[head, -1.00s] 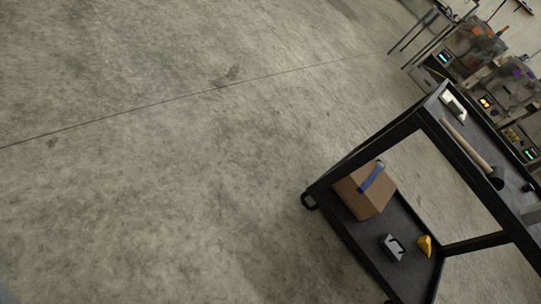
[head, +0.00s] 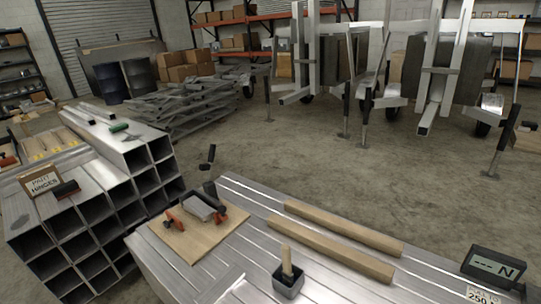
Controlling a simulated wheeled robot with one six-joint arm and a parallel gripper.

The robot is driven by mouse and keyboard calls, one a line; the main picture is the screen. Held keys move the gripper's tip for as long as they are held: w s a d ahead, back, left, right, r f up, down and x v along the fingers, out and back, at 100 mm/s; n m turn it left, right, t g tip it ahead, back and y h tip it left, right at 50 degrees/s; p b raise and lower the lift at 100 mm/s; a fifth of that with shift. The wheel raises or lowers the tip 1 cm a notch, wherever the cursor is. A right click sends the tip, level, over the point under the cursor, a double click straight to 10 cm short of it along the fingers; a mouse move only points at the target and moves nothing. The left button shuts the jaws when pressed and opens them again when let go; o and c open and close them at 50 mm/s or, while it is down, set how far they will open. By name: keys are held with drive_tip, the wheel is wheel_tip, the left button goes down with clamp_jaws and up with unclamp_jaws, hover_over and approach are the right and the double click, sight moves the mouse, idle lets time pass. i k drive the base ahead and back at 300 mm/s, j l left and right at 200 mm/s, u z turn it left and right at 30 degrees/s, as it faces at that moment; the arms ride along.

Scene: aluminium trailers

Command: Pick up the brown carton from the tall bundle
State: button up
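A small brown carton (head: 24,181) with a white label, which seems to read "HINGES", sits on the tall bundle of square aluminium tubes (head: 107,190) at the left. It rests on the bundle's top near the front left. A dark block with some red (head: 66,190) lies just right of it. My gripper is not in either view, so its opening and its distance from the carton do not show.
A lower aluminium stack (head: 232,268) in front bears a plywood board (head: 190,240), two wooden bars (head: 340,228), a dark cup (head: 288,281) and a display (head: 493,268). A green-handled tool (head: 122,128) lies on the tall bundle. Open concrete floor (head: 290,150) lies beyond.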

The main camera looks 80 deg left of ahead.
sight(36, 181)
drive_tip(key=u, duration=0.45)
drive_tip(key=k+u, duration=0.1)
drive_tip(key=u, duration=0.85)
drive_tip(key=k+u, duration=0.1)
drive_tip(key=u, duration=0.35)
drive_tip(key=j+u, duration=0.1)
drive_tip(key=u, duration=0.85)
drive_tip(key=j+u, duration=0.15)
drive_tip(key=u, duration=0.75)
drive_tip(key=i+j, duration=0.15)
drive_tip(key=i, duration=0.4)
drive_tip(key=i+j+z, duration=0.1)
drive_tip(key=i, duration=0.45)
drive_tip(key=i+j+z, duration=0.1)
drive_tip(key=i+j, duration=0.15)
drive_tip(key=i, duration=0.3)
drive_tip(key=i+j, duration=0.2)
drive_tip(key=i, duration=0.3)
